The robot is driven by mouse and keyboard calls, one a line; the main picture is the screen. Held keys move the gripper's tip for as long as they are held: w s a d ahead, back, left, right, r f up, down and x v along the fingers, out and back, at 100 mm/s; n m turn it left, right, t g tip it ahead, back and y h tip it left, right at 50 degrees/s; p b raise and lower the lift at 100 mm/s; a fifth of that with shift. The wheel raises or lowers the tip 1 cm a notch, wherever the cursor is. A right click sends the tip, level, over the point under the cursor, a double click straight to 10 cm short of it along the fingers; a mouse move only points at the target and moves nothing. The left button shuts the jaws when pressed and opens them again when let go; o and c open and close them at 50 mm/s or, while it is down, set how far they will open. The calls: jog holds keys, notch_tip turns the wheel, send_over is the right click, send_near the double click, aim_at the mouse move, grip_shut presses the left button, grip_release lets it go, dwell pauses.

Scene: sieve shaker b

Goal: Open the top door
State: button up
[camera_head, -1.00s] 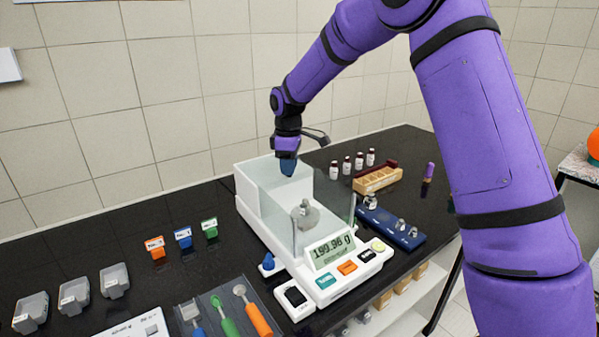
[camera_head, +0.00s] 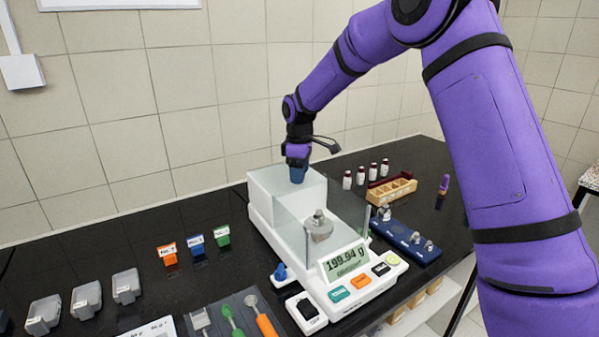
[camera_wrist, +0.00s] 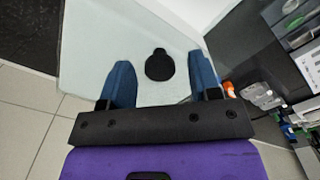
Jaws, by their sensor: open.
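The balance (camera_head: 262,214) stands on the black bench with a clear glass draft shield (camera_head: 293,231) over its pan. A silver weight (camera_head: 319,222) sits on the pan. My gripper (camera_head: 297,176) is above the rear of the balance, pointing down, fingers apart. In the wrist view a pale glass panel (camera_wrist: 100,40) lies beneath the fingers, and a dark round knob-like shape (camera_wrist: 160,66) shows between them; I cannot tell whether the fingers touch it. How far the top door is open cannot be made out.
Several vials (camera_head: 360,175) and a wooden rack (camera_head: 391,190) stand right of the balance, with a blue weight tray (camera_head: 406,237) in front. A tiled wall (camera_head: 120,120) is behind.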

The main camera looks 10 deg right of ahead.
notch_tip(320, 180, up, 11)
dwell(0.5)
jog(key=s+d+r+m+t, duration=0.1)
jog(key=s+d+r+m, duration=0.1)
jog(key=s+r, duration=0.35)
jog(key=s+d+r+m+t, duration=0.1)
jog(key=s+d+r+m, duration=0.15)
jog(key=s, duration=0.65)
jog(key=s+d+r+m+t, duration=0.15)
jog(key=s+r, duration=0.25)
jog(key=s, duration=0.4)
jog(key=s+d+f+m, duration=0.1)
jog(key=s+m, duration=0.1)
jog(key=s, duration=0.4)
jog(key=s+d+f+m+t, duration=0.1)
jog(key=s+d+f+m, duration=0.1)
jog(key=s, duration=0.5)
jog(key=s+d+f+m+t, duration=0.1)
jog(key=s+d+f+m, duration=0.1)
jog(key=s, duration=0.5)
jog(key=shift+s+d+m, duration=0.15)
jog(key=shift+s+m, duration=0.05)
jog(key=shift+m, duration=0.1)
